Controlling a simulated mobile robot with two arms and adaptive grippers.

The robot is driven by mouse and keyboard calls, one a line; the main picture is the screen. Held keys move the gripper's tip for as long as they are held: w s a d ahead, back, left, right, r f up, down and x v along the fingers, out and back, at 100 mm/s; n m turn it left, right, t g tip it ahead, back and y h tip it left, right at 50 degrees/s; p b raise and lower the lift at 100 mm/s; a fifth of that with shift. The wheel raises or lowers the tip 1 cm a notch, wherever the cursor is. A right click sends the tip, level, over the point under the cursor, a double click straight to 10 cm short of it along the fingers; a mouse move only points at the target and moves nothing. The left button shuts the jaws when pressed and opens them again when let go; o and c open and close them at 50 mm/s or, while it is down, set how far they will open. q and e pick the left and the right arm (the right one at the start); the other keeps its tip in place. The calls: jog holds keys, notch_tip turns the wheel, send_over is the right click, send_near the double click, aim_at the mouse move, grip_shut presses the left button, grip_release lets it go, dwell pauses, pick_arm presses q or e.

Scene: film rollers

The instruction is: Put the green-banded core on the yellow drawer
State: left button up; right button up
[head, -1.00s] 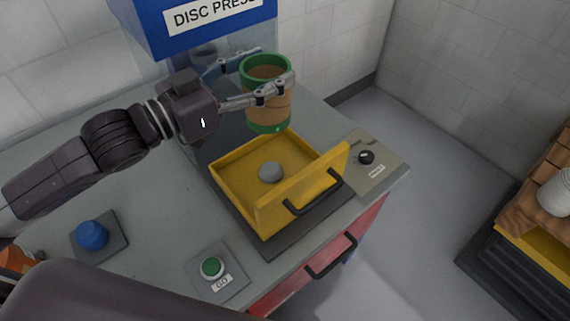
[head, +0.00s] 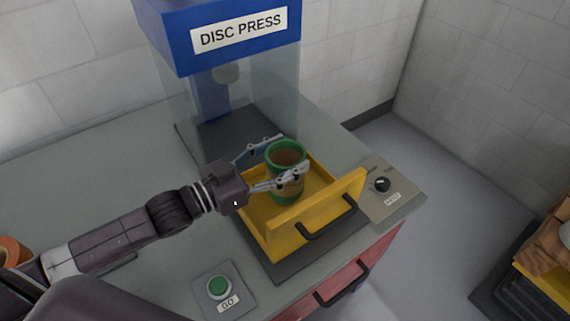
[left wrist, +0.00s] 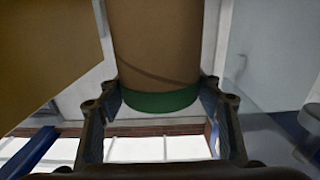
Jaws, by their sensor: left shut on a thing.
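The green-banded core (head: 287,188), a brown cylinder with green bands at its ends, is upright in the yellow drawer's opening. My left gripper (head: 290,156) is shut on it, with one finger on each side. The core also fills the middle of the left wrist view (left wrist: 160,45), one green band near the fingers. The yellow drawer (head: 290,230) is pulled out in front of the disc press. The core's lower end is low in the drawer, but I cannot tell whether it touches the floor. My right gripper is not in view.
The blue-topped disc press (head: 235,40) stands behind the drawer. A green GO button (head: 219,287) is in front, and a panel with a black knob (head: 381,185) is at right. An orange ring-like thing (head: 12,252) shows at the left edge.

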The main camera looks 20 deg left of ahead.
aim_at(300, 158)
pick_arm(q)
jog(key=shift+f, duration=1.5)
jog(key=shift+f, duration=0.15)
jog(key=o, duration=1.6)
jog(key=v, duration=1.2)
